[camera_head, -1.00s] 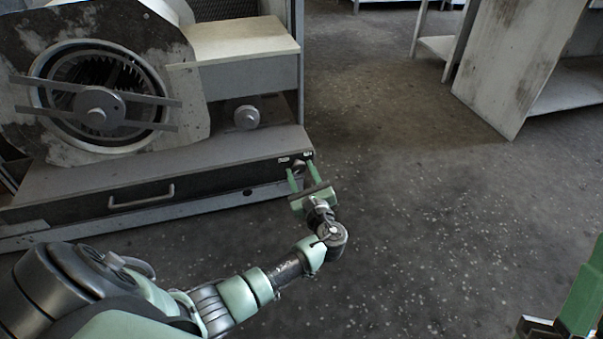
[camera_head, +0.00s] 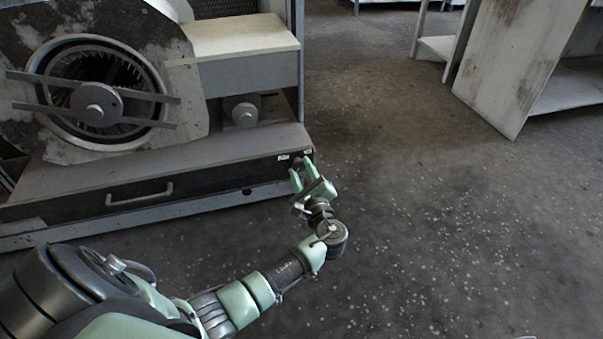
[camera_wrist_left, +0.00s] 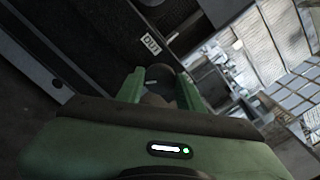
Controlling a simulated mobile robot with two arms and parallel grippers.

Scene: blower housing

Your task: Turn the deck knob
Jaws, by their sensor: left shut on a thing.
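The deck knob (camera_wrist_left: 160,75) is a dark round knob at the right end of the black front panel of the deck. In the left wrist view it sits between the two green fingers of my left gripper (camera_wrist_left: 160,88), which is shut on it. In the head view my left gripper (camera_head: 302,170) reaches the panel's right end with its body tilted, and its fingers mostly hide the knob. A small white label (camera_wrist_left: 151,43) reading "OUT" is beside the knob. My right gripper cannot be made out.
The blower housing (camera_head: 185,110) with its round grille and crossbars stands on the deck (camera_head: 150,165). A drawer-like handle (camera_head: 140,195) is on the front panel. A grey round fitting (camera_head: 243,112) is above the deck. Floor (camera_head: 430,230) to the right is open; shelving (camera_head: 515,70) stands behind.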

